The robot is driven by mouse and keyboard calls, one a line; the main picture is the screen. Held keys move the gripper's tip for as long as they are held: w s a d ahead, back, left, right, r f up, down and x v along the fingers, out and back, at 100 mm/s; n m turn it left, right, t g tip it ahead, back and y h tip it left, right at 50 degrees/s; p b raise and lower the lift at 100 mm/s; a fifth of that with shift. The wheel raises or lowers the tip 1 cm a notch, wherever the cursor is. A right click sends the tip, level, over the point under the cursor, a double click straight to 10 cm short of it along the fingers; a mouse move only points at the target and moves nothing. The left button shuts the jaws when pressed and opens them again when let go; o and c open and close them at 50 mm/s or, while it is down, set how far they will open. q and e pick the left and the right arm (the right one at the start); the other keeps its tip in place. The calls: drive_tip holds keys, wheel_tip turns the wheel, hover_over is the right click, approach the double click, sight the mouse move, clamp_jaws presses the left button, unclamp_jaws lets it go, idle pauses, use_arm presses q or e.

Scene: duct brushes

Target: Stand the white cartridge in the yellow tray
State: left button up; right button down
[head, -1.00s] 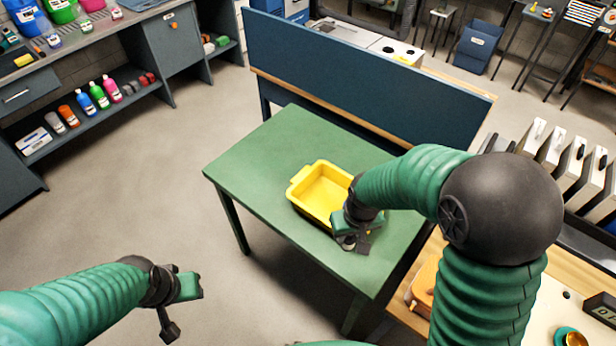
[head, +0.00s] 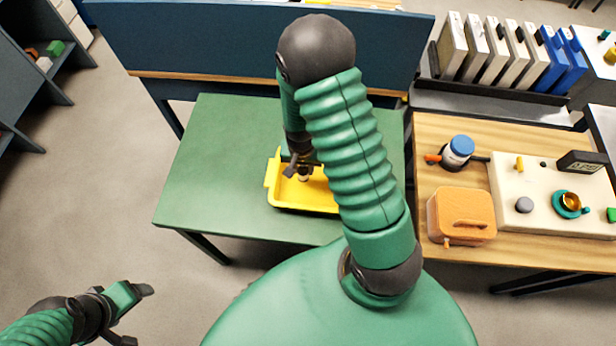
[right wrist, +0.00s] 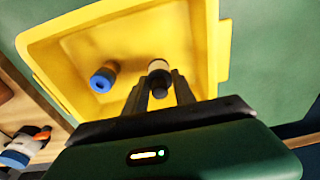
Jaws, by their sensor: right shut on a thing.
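The yellow tray (head: 272,180) sits on the green table; its inside fills much of the right wrist view (right wrist: 75,55). My right gripper (right wrist: 159,92) reaches down over the tray, shut on the white cartridge (right wrist: 158,65), which has a dark end toward the fingers. The cartridge is upright inside the tray's outline; I cannot tell whether it touches the floor. In the head view the right gripper (head: 302,170) partly covers it. A blue-topped cartridge (right wrist: 103,78) stands in the tray beside it.
The green table (head: 215,170) is clear left of the tray. A blue panel (head: 190,40) stands behind it. The wooden bench at right holds an orange box (head: 462,215), a blue-capped jar (head: 458,152) and a white device (head: 545,195). Several binders (head: 480,45) stand behind.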

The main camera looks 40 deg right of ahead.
sight(301, 177)
drive_tip(key=f, duration=0.4)
drive_tip(key=shift+w+a+f, duration=0.25)
drive_tip(key=shift+w+f, duration=0.05)
drive_tip(key=shift+f, duration=0.05)
drive_tip(key=shift+w+a+f, duration=0.1)
drive_tip(key=shift+a+f, duration=0.05)
drive_tip(key=shift+f, duration=0.15)
drive_tip(key=shift+s, duration=0.2)
drive_tip(key=c, duration=1.5)
unclamp_jaws()
drive_tip(key=shift+f, duration=0.1)
drive_tip(key=o, duration=0.5)
drive_tip(key=shift+w+d, duration=0.1)
drive_tip(key=shift+d, duration=0.15)
drive_tip(key=shift+c, duration=0.2)
drive_tip(key=shift+a, duration=0.1)
